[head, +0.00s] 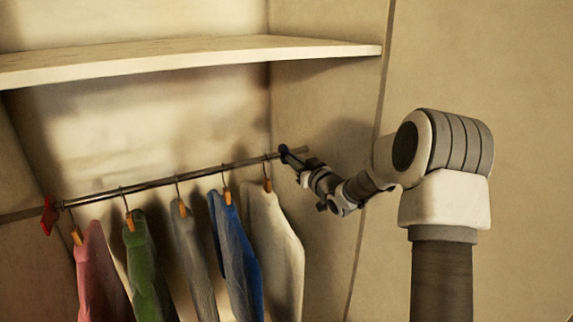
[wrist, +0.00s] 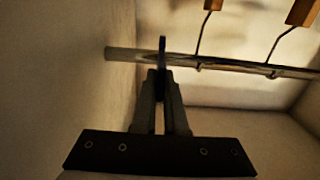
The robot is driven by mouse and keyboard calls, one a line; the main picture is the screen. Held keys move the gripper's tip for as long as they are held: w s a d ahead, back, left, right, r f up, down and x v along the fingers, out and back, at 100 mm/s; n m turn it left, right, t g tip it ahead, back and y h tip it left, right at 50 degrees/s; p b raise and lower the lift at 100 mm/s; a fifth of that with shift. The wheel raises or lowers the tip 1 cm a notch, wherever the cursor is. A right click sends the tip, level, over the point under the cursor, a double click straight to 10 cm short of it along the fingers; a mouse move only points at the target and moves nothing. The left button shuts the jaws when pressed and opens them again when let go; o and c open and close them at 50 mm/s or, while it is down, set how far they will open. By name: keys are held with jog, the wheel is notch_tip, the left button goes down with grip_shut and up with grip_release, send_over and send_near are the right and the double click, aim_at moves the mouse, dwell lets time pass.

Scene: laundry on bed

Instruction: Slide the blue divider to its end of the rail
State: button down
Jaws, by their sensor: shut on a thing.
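The blue divider (head: 284,154) looks nearly black and sits upright on the rail (head: 150,183) near its right end, by the right wall. In the wrist view, which is upside down, the divider (wrist: 162,48) is a thin dark plate seen edge-on, with a short stretch of bare rail (wrist: 122,54) between it and the wall. My gripper (head: 292,163) reaches in from the right; its fingers (wrist: 160,80) are shut on the divider's edge. The part between the fingers is hidden.
Several garments hang left of the divider, the white one (head: 272,235) closest, its hook (head: 265,165) a little apart from the divider. A red divider (head: 48,215) is at the rail's left end. A shelf (head: 190,55) runs above. The right wall (head: 325,110) is close.

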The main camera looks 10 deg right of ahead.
jog(key=shift+w+d, duration=0.1)
jog(key=shift+d, duration=0.3)
jog(key=c, duration=1)
grip_release()
jog(key=shift+o, duration=0.2)
jog(key=b+v, duration=0.2)
jog(key=v, duration=1.5)
jog(key=shift+s, duration=0.2)
jog(key=shift+r, duration=0.1)
